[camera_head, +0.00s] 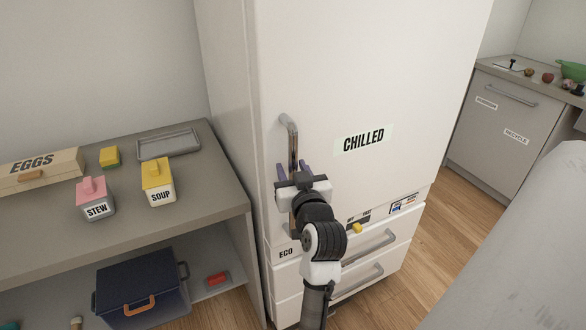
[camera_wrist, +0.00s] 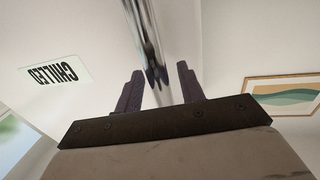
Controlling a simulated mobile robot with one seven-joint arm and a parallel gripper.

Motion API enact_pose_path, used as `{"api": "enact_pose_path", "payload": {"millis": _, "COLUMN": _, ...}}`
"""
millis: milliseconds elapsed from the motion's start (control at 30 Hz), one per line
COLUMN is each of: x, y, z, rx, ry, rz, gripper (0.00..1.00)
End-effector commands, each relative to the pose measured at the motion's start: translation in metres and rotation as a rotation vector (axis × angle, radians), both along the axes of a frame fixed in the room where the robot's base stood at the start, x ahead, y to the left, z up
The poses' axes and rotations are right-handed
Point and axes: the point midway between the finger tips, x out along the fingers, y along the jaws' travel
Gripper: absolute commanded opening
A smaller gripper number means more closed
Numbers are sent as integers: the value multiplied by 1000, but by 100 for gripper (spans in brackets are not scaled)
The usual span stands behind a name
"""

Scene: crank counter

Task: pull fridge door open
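The white fridge door (camera_head: 400,90) carries a "CHILLED" label (camera_head: 363,139) and looks shut. Its upright metal handle (camera_head: 291,138) is near the door's left edge. My gripper (camera_head: 293,170) is at the lower part of this handle. In the wrist view, the shiny handle bar (camera_wrist: 150,45) runs down between the two purple fingers of my gripper (camera_wrist: 160,90). The fingers are apart on either side of the bar, with a visible gap at least on the right. The handle's lower end is hidden behind my gripper in the head view.
Drawers with handles (camera_head: 370,245) lie below the door. Wooden floor (camera_head: 440,235) is free at right, before a grey surface (camera_head: 535,250).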

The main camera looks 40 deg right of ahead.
Motion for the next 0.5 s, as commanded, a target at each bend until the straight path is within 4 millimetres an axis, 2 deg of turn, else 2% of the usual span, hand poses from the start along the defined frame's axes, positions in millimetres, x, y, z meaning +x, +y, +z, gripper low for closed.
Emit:
{"api": "enact_pose_path", "payload": {"millis": 167, "x": 0, "y": 0, "z": 0, "rx": 0, "ry": 0, "rz": 0, "gripper": 37}}
{"api": "enact_pose_path", "payload": {"millis": 433, "x": 0, "y": 0, "z": 0, "rx": 0, "ry": 0, "rz": 0, "gripper": 2}}
{"api": "enact_pose_path", "payload": {"millis": 500, "x": 0, "y": 0, "z": 0, "rx": 0, "ry": 0, "rz": 0, "gripper": 0}}
